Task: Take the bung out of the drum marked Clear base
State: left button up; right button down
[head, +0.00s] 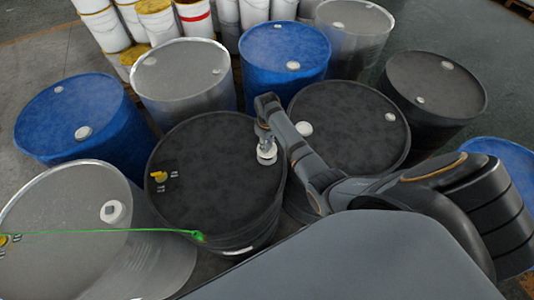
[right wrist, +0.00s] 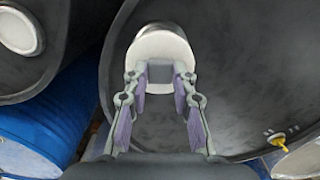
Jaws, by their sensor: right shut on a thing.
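A black drum (head: 205,200) stands in the middle of the head view. A white bung (head: 266,156) is near the right side of its top. My right gripper (head: 265,143) reaches down to this bung from above. In the right wrist view, my right gripper (right wrist: 160,85) is shut on the white bung (right wrist: 158,45), one finger on each side. I cannot tell whether the bung sits in its hole or is clear of it. No drum marking is readable, so I cannot tell which drum is Clear base. My left gripper is out of view.
A yellow fitting (head: 159,176) stands on the black drum's left side. A green line (head: 110,231) runs from the grey drum (head: 60,205) to the black drum's front edge. Another black drum (head: 350,120) and blue drums (head: 285,50) stand close around. White pails crowd the back.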

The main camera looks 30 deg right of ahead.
jog(key=shift+r, duration=2.5)
